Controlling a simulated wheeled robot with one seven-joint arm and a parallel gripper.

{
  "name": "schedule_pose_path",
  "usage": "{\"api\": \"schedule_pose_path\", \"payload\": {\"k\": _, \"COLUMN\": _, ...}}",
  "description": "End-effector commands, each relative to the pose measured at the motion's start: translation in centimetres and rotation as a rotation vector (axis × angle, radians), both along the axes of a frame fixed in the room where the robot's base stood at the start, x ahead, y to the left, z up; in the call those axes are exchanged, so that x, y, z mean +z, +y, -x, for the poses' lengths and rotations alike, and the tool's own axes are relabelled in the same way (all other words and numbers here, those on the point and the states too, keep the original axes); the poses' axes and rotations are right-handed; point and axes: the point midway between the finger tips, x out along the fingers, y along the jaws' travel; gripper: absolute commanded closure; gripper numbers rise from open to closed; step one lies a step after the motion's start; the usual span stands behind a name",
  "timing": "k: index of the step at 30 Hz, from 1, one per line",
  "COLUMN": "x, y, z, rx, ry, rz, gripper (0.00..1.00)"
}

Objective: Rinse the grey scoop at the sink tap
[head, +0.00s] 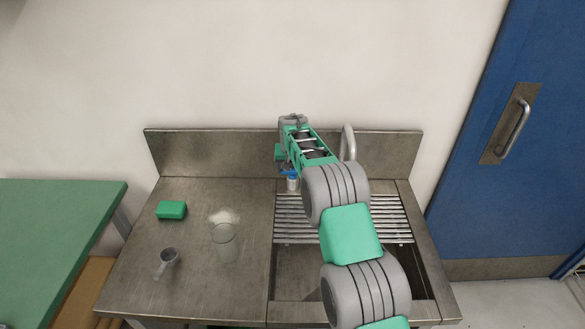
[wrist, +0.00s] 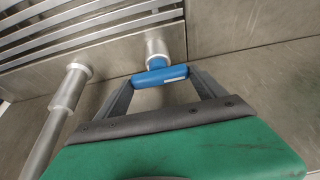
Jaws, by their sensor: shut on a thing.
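The grey scoop (head: 168,257) lies on the steel worktop left of the sink, apart from my gripper. The sink basin (head: 300,273) is at the right, partly hidden by my arm. The tap's curved pipe (head: 348,142) rises behind it, and a metal pipe also shows in the wrist view (wrist: 68,92). My gripper (wrist: 161,78) is shut on a blue tap handle (wrist: 160,75), which sits on a short metal stem. The handle also shows in the head view (head: 292,175), below my wrist. I cannot see whether water runs.
A clear glass vessel (head: 224,245) stands between scoop and sink, with a whitish patch (head: 223,216) behind it. A green block (head: 172,210) lies at the worktop's back left. A slatted rack (head: 295,220) spans the sink's rear. A green table (head: 50,235) is at left, a blue door (head: 530,180) at right.

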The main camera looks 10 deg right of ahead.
Motion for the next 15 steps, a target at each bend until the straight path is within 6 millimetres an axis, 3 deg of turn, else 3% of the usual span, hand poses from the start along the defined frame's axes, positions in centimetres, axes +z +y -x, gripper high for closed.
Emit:
{"api": "schedule_pose_path", "payload": {"k": 9, "x": 0.04, "y": 0.01, "z": -0.01, "rx": 0.000, "ry": 0.000, "rz": 0.000, "gripper": 0.60}}
{"api": "schedule_pose_path", "payload": {"k": 15, "x": -0.57, "y": -0.23, "z": -0.07, "rx": 0.084, "ry": -0.003, "rz": 0.000, "gripper": 0.61}}
